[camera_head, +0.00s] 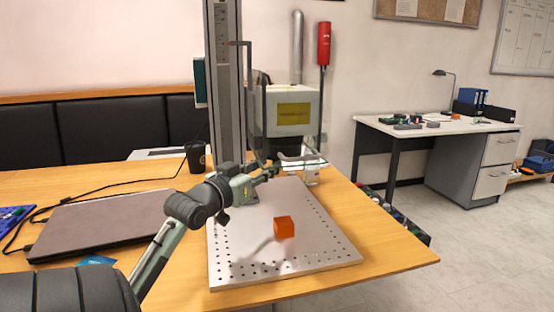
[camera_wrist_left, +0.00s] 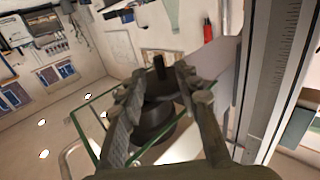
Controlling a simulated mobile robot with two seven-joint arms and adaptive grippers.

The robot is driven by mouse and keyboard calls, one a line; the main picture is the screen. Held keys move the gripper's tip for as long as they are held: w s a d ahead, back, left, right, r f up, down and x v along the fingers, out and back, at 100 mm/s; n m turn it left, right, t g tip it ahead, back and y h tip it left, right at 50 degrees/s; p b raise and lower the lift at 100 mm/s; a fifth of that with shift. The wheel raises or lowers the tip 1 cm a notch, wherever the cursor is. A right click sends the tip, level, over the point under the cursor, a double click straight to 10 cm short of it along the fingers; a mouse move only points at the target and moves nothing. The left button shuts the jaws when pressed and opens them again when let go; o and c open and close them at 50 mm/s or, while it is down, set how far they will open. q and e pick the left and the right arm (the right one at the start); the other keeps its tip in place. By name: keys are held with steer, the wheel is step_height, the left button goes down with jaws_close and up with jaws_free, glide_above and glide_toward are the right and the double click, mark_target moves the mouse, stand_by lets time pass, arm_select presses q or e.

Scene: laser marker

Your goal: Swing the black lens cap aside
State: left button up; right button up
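My left gripper (camera_head: 272,170) reaches in from the left in the head view, at the front of the laser marker's column (camera_head: 225,100), above the perforated plate (camera_head: 335,258). In the left wrist view its two fingers (camera_wrist_left: 155,85) stand apart. A dark round part with a small stub, apparently the black lens cap (camera_wrist_left: 158,88), shows between or just beyond them. I cannot tell whether the fingers touch it. The cap is too small and hidden to make out in the head view. My right gripper is in neither view.
An orange cube (camera_head: 284,228) sits on the plate. A clear, green-edged shield (camera_head: 315,163) is close to the gripper and also shows in the left wrist view (camera_wrist_left: 85,135). A closed laptop (camera_head: 100,222) and a dark cup (camera_head: 195,156) stand on the table's left.

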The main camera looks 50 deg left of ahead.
arm_select(q)
steer(key=shift+x, duration=2.3)
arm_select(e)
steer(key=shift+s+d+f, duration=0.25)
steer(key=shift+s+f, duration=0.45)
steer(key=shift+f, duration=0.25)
arm_select(q)
steer(key=shift+c, duration=0.2)
jaws_close()
